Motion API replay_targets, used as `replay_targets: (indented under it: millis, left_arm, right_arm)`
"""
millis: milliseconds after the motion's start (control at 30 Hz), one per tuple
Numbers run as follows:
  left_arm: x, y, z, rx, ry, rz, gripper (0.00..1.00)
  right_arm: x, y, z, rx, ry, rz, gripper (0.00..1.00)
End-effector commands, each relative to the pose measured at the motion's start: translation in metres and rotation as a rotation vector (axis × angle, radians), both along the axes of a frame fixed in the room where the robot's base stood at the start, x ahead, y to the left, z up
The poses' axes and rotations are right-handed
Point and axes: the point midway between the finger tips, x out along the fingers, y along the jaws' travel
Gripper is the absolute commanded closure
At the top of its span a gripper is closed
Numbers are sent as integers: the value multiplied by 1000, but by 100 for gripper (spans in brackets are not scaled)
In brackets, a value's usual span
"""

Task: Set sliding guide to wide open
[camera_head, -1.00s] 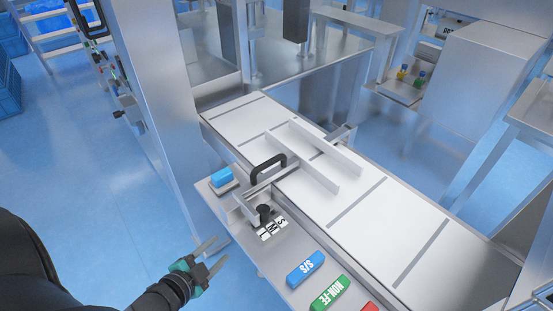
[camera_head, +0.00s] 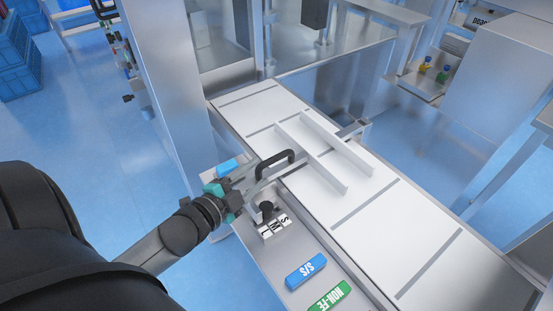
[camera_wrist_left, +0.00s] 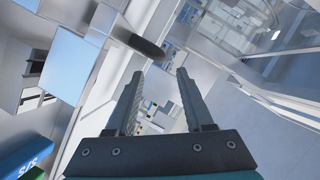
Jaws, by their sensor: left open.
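The sliding guide shows as two parallel metal rails (camera_head: 318,160) lying across the white conveyor belt. Its black arched handle (camera_head: 276,160) stands at the belt's near edge. A black knob (camera_head: 266,208) sits beside a white scale with black letters (camera_head: 275,227), partly hard to read. My left gripper (camera_head: 246,180) is just left of the handle and above the knob, apart from the handle as far as I can tell. In the left wrist view the gripper (camera_wrist_left: 156,72) has its fingers apart with nothing between them, and a dark blurred bar (camera_wrist_left: 138,40), likely the handle, lies beyond the fingertips. My right gripper is not in view.
A blue block (camera_head: 228,166) sits behind my left gripper, partly hidden. Blue S/S (camera_head: 306,270) and green NON-FE (camera_head: 331,296) blocks lie on the near ledge. A metal housing (camera_head: 165,70) stands to the left. The belt (camera_head: 400,225) right of the guide is clear.

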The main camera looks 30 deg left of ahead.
Motion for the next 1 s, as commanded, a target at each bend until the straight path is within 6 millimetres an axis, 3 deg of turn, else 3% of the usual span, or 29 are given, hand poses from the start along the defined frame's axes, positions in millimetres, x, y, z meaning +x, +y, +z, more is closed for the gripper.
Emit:
replay_targets:
  millis: [533,1000]
  left_arm:
    - [72,-4,-16,1,-1,0,48]
    - [85,-4,-19,1,2,1,48]
  right_arm:
    - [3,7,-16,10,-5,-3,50]
    - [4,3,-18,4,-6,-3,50]
